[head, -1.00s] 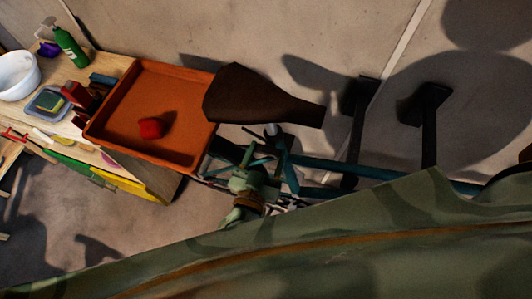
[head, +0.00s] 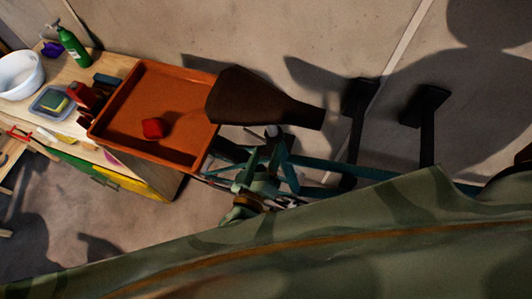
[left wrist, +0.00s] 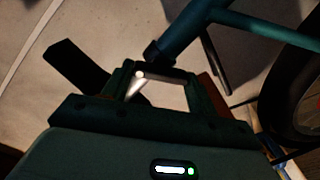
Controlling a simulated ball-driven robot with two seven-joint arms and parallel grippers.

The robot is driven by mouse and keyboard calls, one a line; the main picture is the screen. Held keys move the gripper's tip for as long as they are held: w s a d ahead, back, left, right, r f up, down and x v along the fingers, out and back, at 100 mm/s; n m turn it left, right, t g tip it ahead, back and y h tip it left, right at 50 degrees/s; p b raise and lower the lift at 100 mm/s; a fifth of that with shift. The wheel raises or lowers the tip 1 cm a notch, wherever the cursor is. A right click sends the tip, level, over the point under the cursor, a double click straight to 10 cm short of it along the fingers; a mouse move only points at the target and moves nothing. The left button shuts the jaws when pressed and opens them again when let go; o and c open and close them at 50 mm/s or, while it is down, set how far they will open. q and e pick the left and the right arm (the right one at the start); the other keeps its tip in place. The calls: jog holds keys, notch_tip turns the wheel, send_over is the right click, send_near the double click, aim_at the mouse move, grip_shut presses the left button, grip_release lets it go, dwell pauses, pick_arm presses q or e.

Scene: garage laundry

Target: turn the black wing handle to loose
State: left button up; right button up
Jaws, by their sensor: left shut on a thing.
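A teal bicycle (head: 320,163) with a brown saddle (head: 255,98) stands in the middle of the head view. My left gripper (head: 262,172) is below the saddle, at the seat-post area. In the left wrist view my left gripper (left wrist: 160,78) has its fingertips close to a dark collar (left wrist: 156,51) at the end of a teal tube (left wrist: 188,28). It is shut on a small dark part there, which looks like the black wing handle; its outline is mostly hidden by the fingers. A bright metal rod shows between the fingers. My right gripper is not in view.
An orange tray (head: 190,88) holding a red lump (head: 153,128) sits on the wooden bench left of the saddle. A white bowl (head: 20,75) and a green bottle (head: 73,45) stand farther left. Black stand posts (head: 428,135) rise right of the saddle.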

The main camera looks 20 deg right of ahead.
pick_arm(q)
jog(key=n, duration=0.4)
jog(key=shift+f+n, duration=0.1)
jog(key=shift+n, duration=0.2)
jog(key=n+b, duration=0.1)
jog(key=n, duration=0.4)
jog(key=shift+a+f, duration=0.1)
jog(key=shift+f, duration=0.05)
jog(key=shift+n, duration=0.3)
jog(key=o, duration=1)
